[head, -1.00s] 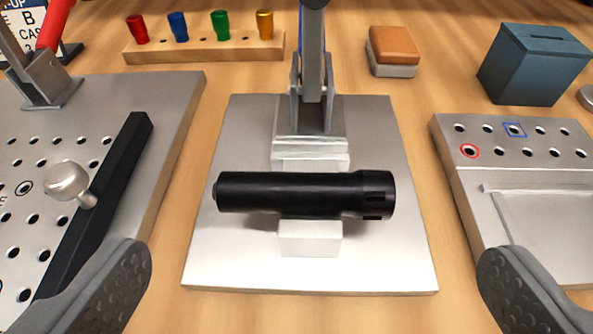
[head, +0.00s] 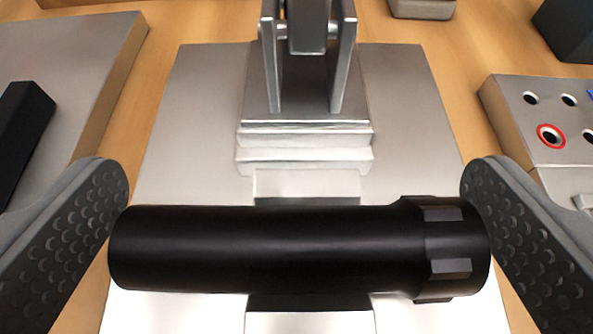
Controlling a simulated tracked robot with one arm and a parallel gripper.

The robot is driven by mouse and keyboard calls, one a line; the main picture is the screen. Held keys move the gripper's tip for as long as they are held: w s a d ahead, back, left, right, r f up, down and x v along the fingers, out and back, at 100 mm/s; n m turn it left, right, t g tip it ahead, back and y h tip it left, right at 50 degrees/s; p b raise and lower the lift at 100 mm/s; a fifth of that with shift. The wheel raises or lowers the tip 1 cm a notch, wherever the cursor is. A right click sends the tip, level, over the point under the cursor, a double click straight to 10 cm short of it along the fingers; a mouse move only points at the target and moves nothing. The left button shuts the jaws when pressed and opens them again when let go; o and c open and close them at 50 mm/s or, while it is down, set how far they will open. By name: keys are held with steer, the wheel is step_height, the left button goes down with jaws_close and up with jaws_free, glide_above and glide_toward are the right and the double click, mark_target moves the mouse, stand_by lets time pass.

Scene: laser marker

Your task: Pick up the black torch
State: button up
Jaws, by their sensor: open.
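The black torch (head: 280,249) lies on its side across a light block on a square metal plate (head: 195,130), its wider ribbed head to the right. My gripper (head: 295,220) is open, with one dark textured finger near each end of the torch. The left finger is close to the tail end and the right finger is close to the head end. I cannot tell whether either finger touches the torch.
A metal upright bracket (head: 310,80) stands on the plate just behind the torch. A perforated metal block (head: 545,120) is at the right. A metal plate with a black bar (head: 22,125) is at the left. Wooden table shows between them.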

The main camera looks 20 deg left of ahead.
mark_target(289, 261)
steer(key=shift+w+f, duration=0.15)
steer(key=c, duration=0.8)
steer(key=shift+r, duration=1.6)
steer(key=shift+s+r, duration=0.25)
steer(key=shift+s, duration=0.05)
steer(key=s+b, duration=0.1)
steer(key=s, duration=0.3)
steer(key=s+b, duration=0.1)
steer(key=s, duration=0.3)
steer(key=s+d+r+b, duration=0.1)
steer(key=s, duration=0.4)
